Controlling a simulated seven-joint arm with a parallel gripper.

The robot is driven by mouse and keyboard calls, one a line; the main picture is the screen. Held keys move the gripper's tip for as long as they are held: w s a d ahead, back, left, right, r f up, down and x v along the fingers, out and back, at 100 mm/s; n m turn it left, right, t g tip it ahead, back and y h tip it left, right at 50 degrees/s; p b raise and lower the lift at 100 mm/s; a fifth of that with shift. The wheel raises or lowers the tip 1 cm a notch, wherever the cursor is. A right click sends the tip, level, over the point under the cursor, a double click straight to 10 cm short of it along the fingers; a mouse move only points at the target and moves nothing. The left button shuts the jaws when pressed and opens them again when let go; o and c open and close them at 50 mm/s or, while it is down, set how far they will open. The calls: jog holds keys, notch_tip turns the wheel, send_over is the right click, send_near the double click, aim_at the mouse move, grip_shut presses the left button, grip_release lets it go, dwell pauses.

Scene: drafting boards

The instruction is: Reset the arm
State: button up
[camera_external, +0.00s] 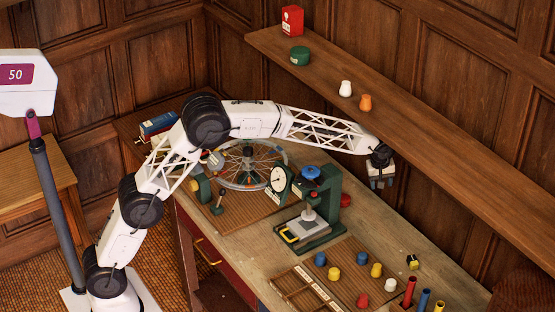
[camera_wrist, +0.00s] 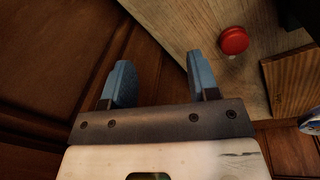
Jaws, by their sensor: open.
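My gripper (camera_external: 381,182) hangs at the end of my outstretched arm, above the far right side of the workbench (camera_external: 400,232) and in front of the wall shelf. In the wrist view my gripper (camera_wrist: 158,66) shows two blue fingers spread wide apart with nothing between them. Below and beyond the fingers are dark wood panelling and part of the bench top. A red round knob-like thing (camera_wrist: 234,41) lies on the bench to the right of the fingers, apart from them.
A green press (camera_external: 322,208) with a blue top stands close to my gripper. A spoked wheel (camera_external: 250,165) and dial gauge (camera_external: 278,179) are left of it. Several coloured pegs stand at the front. The wall shelf (camera_external: 420,127) holds small containers.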

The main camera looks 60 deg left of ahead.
jog(key=s+a+r, duration=0.1)
jog(key=a+r, duration=0.1)
jog(key=a, duration=0.9)
jog(key=s+a+r+m+t, duration=0.1)
jog(key=s+a+r, duration=0.2)
jog(key=s+a, duration=0.15)
jog(key=s+a+r+m, duration=0.2)
jog(key=s+a+r, duration=0.1)
jog(key=s, duration=0.2)
jog(key=s+a+r+m, duration=0.1)
jog(key=s+a+r, duration=0.1)
jog(key=s, duration=0.6)
jog(key=s+a+r+m, duration=0.1)
jog(key=s+r, duration=0.1)
jog(key=s, duration=0.6)
jog(key=s+a+r+m, duration=0.1)
jog(key=s+a+r, duration=0.15)
jog(key=s, duration=0.45)
jog(key=s+a+f+m, duration=0.1)
jog(key=s+f+m, duration=0.2)
jog(key=s, duration=1.4)
jog(key=s+a+f+m, duration=0.2)
jog(key=s+f+m, duration=0.1)
jog(key=s, duration=1.5)
jog(key=shift+s+f, duration=0.3)
jog(key=shift+s, duration=0.05)
